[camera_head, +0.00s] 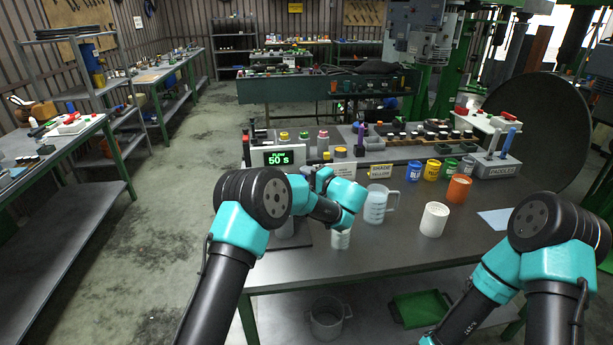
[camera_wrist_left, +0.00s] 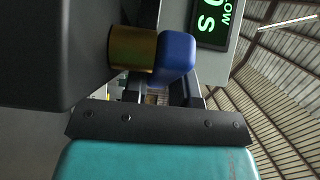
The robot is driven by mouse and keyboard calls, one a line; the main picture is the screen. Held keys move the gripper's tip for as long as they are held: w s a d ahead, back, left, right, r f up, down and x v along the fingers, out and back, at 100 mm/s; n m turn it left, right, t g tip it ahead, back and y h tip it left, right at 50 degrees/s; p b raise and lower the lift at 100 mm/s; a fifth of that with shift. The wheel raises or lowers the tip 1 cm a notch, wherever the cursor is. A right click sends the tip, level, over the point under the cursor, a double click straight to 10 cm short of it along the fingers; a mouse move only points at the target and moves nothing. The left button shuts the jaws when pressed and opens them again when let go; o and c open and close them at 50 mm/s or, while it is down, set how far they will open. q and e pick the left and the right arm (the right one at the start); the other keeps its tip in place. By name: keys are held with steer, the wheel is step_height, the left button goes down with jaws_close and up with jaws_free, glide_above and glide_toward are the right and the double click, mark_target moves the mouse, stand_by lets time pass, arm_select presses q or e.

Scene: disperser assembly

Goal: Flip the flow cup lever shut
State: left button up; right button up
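The blue lever end (camera_wrist_left: 176,55) shows close up in the left wrist view, joined to a brass-coloured cylinder (camera_wrist_left: 132,48) beside a large dark body (camera_wrist_left: 55,50). My left gripper (camera_wrist_left: 160,92) has its two dark fingers apart, with a gap between them. The lever end overlaps the finger on the right; I cannot tell whether they touch. In the head view, my left arm hides most of the flow cup and its lever, in front of the timer display (camera_head: 279,158). My right gripper is outside the head view; only its arm shows at lower right.
A clear jug (camera_head: 377,204), a white cup (camera_head: 434,219) and an orange cup (camera_head: 459,188) stand to the right. Paint tins and a paddle holder (camera_head: 496,165) are behind. The table's front right is mostly clear.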

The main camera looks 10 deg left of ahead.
arm_select(q)
jaws_close()
steer(key=shift+m+t, duration=0.3)
steer(key=shift+t, duration=0.1)
steer(key=shift+d+m+t+h, duration=0.3)
steer(key=shift+m+t+h, duration=0.2)
steer(key=shift+t+h, duration=0.15)
steer(key=shift+o, duration=0.9)
jaws_free()
steer(key=shift+s+d, duration=0.1)
steer(key=shift+s, duration=0.05)
steer(key=v, duration=1.7)
